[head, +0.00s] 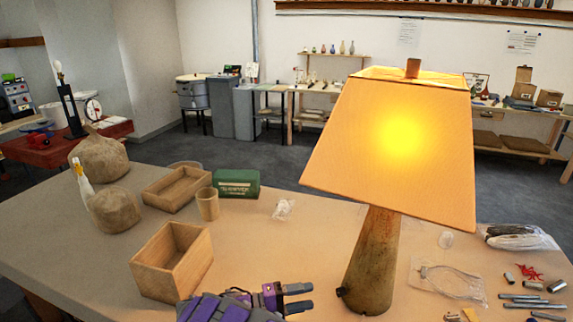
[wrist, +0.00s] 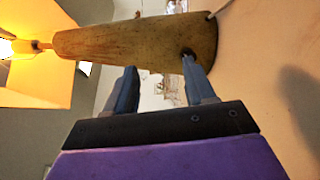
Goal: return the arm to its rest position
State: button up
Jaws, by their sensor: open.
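My gripper (head: 300,297) is low over the front of the table, just left of the lamp base. Its two grey fingers are apart with nothing between them. In the wrist view my gripper (wrist: 160,88) points at the lower part of the lamp, with its fingers close to the base; I cannot tell whether they touch it. The lamp has a brown tapered base (head: 374,265) and a lit, glowing orange shade (head: 395,150), and it stands upright. In the wrist view the base (wrist: 140,42) lies sideways across the top, with the shade (wrist: 40,75) at the left.
A wooden box (head: 172,262) stands left of my gripper, with a wooden tray (head: 176,188), a cup (head: 208,204), a green box (head: 238,184) and sacks (head: 115,210) behind. Bagged parts (head: 447,283) and metal tubes (head: 530,300) lie right of the lamp.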

jog(key=s+d+r+m+g, duration=0.3)
jog(key=d+r+g, duration=0.2)
jog(key=d+r, duration=0.6)
jog(key=s+d+r+m+g+y, duration=0.25)
jog(key=s+d+y, duration=0.2)
jog(key=s, duration=0.35)
jog(key=s+d+r+m+g+y, duration=0.1)
jog(key=s+d+r+g+y, duration=0.15)
jog(key=s+d+r, duration=0.4)
jog(key=s+a+f+n+t+y, duration=0.1)
jog(key=s+a+f+t+y, duration=0.1)
jog(key=s+a+y, duration=0.3)
jog(key=s+a+f+n+t+y, duration=0.1)
jog(key=s+a+f+y, duration=0.3)
jog(key=s, duration=1)
jog(key=a+t+y, duration=0.1)
jog(key=a, duration=0.2)
jog(key=shift+s+t+y, duration=0.3)
jog(key=shift+t+y, duration=0.1)
jog(key=shift+f, duration=0.1)
